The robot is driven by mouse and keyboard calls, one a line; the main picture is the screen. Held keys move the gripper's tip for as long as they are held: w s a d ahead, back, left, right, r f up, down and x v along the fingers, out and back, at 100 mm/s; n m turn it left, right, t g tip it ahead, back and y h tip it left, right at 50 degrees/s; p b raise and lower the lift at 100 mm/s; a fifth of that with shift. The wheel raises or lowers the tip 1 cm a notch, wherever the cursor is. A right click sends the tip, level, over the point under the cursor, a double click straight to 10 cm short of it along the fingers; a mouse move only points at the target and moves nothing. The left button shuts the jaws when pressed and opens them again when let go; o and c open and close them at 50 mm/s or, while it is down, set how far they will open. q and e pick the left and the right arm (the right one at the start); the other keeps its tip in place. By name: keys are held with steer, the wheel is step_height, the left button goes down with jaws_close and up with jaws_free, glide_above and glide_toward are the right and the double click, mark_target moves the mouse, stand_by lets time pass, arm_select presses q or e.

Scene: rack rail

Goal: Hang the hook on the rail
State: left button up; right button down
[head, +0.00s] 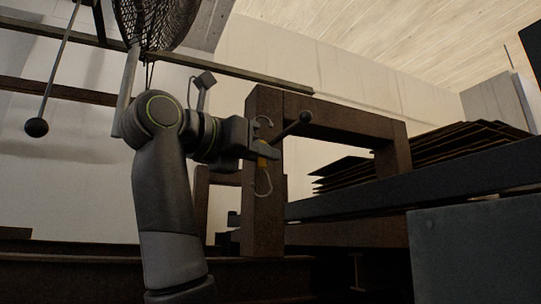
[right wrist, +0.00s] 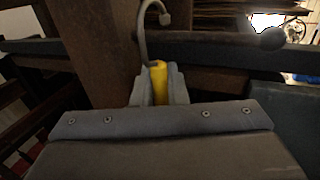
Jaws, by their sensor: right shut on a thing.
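My right gripper (head: 266,151) is shut on the hook's yellow grip (right wrist: 159,83), which stands upright between the fingers. The hook's pale bent wire (right wrist: 142,35) rises above the grip and curves over to a small blunt tip. In the head view the wire's lower loop (head: 265,185) hangs below the jaws. A dark rod with a round knob, apparently the rail (head: 293,126), is close beside the hook. It also shows behind the hook in the right wrist view (right wrist: 225,41). I cannot tell whether hook and rail touch. My left gripper is not in view.
A brown frame (head: 345,122) stands just behind the gripper, its post very close. Stacked dark sheets (head: 440,155) lie to the right above a dark beam (head: 375,192). A mesh basket (head: 158,22) hangs above my arm. Another rod with a ball (head: 37,127) hangs at left.

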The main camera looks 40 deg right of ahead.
steer(key=s+a+f+b, duration=0.3)
steer(key=s+a+b, duration=0.2)
steer(key=s+a, duration=0.5)
steer(key=shift+s+a+b, duration=0.35)
steer(key=shift+s+a, duration=0.05)
steer(key=shift+s, duration=0.05)
stand_by(0.8)
stand_by(0.9)
